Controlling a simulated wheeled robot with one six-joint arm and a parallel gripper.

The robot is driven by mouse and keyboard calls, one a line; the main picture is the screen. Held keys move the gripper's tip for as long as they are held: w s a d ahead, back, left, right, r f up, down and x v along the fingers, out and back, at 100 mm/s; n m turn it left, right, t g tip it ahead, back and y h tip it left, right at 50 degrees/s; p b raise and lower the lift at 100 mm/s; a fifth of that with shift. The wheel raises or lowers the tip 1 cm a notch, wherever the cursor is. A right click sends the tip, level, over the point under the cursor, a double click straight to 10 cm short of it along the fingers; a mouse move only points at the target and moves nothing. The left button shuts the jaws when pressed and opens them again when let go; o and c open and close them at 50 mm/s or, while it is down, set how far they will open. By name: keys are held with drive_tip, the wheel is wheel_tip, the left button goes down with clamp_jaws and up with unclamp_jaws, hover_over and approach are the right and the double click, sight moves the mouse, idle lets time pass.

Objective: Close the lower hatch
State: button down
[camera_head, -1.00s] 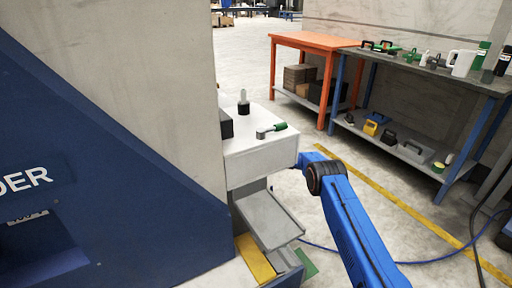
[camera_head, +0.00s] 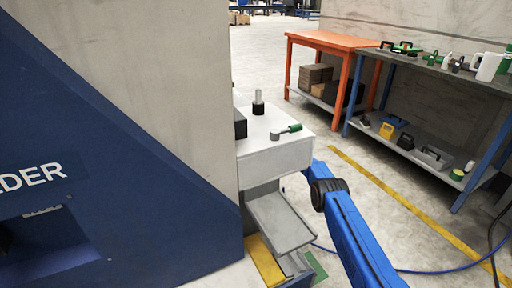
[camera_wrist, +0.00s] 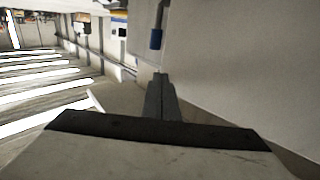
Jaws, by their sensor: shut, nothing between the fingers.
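The lower hatch (camera_head: 279,222) appears to be the grey panel with raised edges below the white cabinet top (camera_head: 275,155). It hangs open and slopes down toward the floor. My blue arm (camera_head: 352,232) stands to the right of it, and its far end passes behind the white cabinet corner, so my gripper is hidden in the head view. In the wrist view my gripper (camera_wrist: 162,85) is shut with nothing in it. A pale slanted edge (camera_wrist: 97,101) shows left of the fingers; I cannot tell whether it belongs to the hatch.
A yellow block (camera_head: 264,262) lies below the hatch. A blue wall panel (camera_head: 110,190) fills the left. An orange table (camera_head: 335,41) stands behind.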

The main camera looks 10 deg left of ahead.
drive_tip(key=shift+s+a+n+g, duration=0.25)
drive_tip(key=shift+a+g, duration=0.15)
drive_tip(key=shift+a, duration=0.2)
drive_tip(key=shift+s+a+n+g, duration=0.25)
drive_tip(key=shift+a+g, duration=0.15)
drive_tip(key=shift+a, duration=0.2)
drive_tip(key=shift+s+a, duration=0.5)
drive_tip(key=shift+a, duration=0.4)
drive_tip(key=shift+s+a, duration=0.5)
drive_tip(key=shift+a, duration=0.4)
